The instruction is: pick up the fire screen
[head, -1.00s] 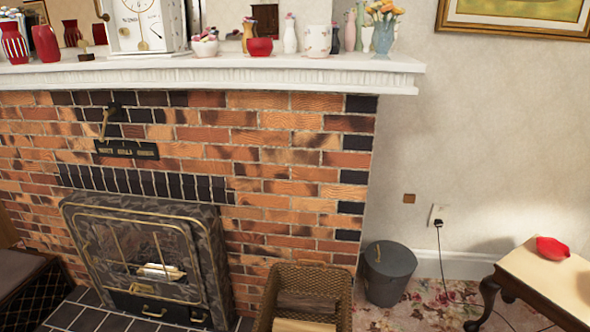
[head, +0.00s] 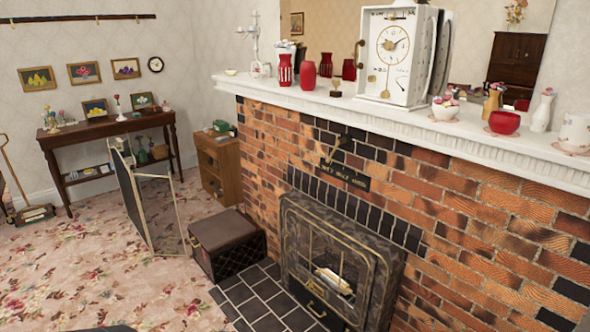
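A folding fire screen (head: 128,190) with dark mesh panels and a pale brass-coloured frame stands upright on the carpet, left of the fireplace. Its panels are angled to each other, and one is seen nearly edge-on. It stands apart from the hearth, with a dark chest close to its right. Neither of my grippers shows in the head view.
The dark chest (head: 228,245) sits beside the tiled hearth (head: 255,295). The brick fireplace (head: 440,220) fills the right. A wooden side table (head: 105,130) and small cabinet (head: 217,165) stand behind the screen. The floral carpet (head: 70,265) in front is clear.

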